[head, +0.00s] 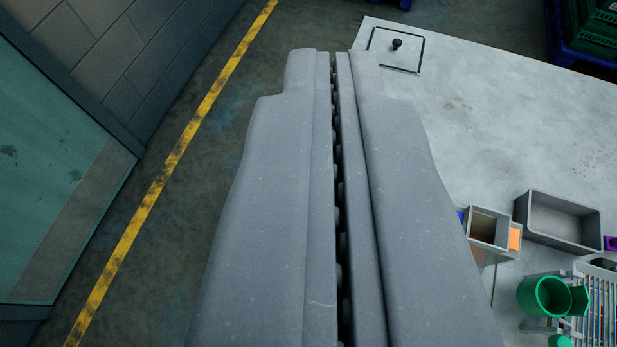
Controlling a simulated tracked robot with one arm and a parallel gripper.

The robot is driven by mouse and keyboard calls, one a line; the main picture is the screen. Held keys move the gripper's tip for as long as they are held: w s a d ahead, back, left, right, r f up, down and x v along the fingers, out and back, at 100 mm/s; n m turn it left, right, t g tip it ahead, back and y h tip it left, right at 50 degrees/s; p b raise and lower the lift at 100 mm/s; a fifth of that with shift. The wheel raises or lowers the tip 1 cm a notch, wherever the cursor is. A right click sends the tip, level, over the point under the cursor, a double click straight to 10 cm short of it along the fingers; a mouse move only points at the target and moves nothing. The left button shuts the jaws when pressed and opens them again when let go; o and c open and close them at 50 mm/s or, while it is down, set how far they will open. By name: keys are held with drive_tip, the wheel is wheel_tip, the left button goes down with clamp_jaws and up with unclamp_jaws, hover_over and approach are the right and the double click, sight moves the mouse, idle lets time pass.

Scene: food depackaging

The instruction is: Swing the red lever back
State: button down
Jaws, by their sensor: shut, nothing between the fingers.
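My gripper (333,54) fills the middle of the head view, its two long grey fingers side by side and shut with nothing between them. Only a thin dark seam shows between the fingers. The fingertips point up the picture, near the far left corner of a pale worktop (500,120). No red lever is visible in this view. The fingers hide part of the worktop's left side and the floor behind them.
A black knob (396,44) stands within a dark square outline on the worktop. At lower right are a grey bin (560,222), small grey boxes (488,228), green cups (545,296) and a slatted rack (600,305). Green crates (597,25) stand behind. Floor (185,215) lies left.

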drive_tip(key=w+f+g+p, duration=0.5)
drive_tip(key=w+f, duration=0.9)
drive_tip(key=w+a+f+g+p, duration=0.1)
drive_tip(key=w+f+g+p, duration=0.1)
drive_tip(key=f, duration=1.1)
drive_tip(key=w+f+m+g+p, duration=0.1)
drive_tip(key=w+f+g+p, duration=0.2)
drive_tip(key=f, duration=1)
drive_tip(key=shift+a+h+p, duration=0.3)
drive_tip(key=shift+a+p, duration=0.05)
drive_tip(key=shift+p, duration=0.65)
drive_tip(key=shift+s, duration=0.1)
